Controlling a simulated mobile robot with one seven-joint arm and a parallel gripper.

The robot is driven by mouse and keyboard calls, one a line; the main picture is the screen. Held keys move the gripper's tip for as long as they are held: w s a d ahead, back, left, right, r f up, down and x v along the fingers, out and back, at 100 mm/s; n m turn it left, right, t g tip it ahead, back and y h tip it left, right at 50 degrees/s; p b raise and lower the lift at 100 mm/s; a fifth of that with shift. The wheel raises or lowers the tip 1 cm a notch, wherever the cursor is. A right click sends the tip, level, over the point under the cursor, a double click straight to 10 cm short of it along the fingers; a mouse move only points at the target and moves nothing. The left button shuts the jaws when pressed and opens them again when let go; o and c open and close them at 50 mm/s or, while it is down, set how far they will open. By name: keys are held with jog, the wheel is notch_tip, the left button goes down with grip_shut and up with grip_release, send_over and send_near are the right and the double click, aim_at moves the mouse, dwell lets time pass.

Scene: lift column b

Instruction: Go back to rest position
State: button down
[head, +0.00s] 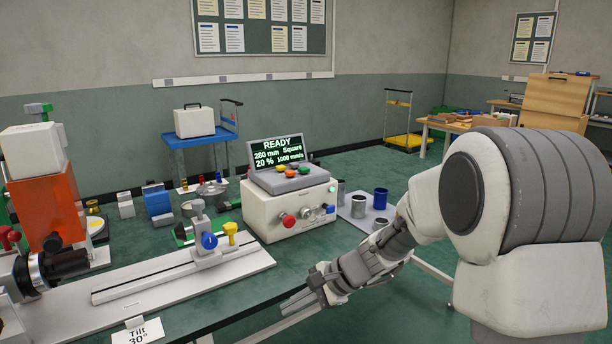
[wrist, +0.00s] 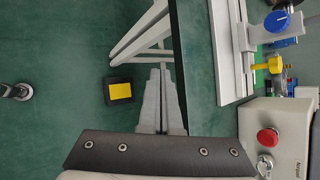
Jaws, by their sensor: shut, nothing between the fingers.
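My gripper (head: 318,297) is at the near edge of the bench in the head view, pointing left and down, with my arm reaching in from the right. In the wrist view its two grey fingers (wrist: 162,72) lie side by side with nothing between them. The gripper is shut and empty, and it appears apart from the bench. The green benchtop (head: 222,296) is partly hidden behind my gripper and arm.
A control box (head: 287,208) with a "READY" screen (head: 277,152) stands on the bench. Left of it is a rail (head: 165,270) with blue and yellow knobs. A blue cup (head: 380,198) stands on the right. Bench legs (wrist: 142,38) are near the fingers in the wrist view.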

jog(key=s+d+r+n+t+h, duration=0.2)
jog(key=s+d+r+n+h, duration=0.2)
jog(key=s+d+r+n, duration=0.55)
jog(key=s+d+r+n+t+h, duration=0.1)
jog(key=s+d+r+n+h, duration=0.15)
jog(key=s+d+h, duration=0.75)
jog(key=s+a+r+y+p, duration=0.1)
jog(key=s+r+y+p, duration=0.1)
jog(key=r+p, duration=0.9)
jog(key=s+a+r+y+p, duration=0.2)
jog(key=r+y+p, duration=0.1)
jog(key=r+p, duration=0.8)
jog(key=shift+r, duration=0.65)
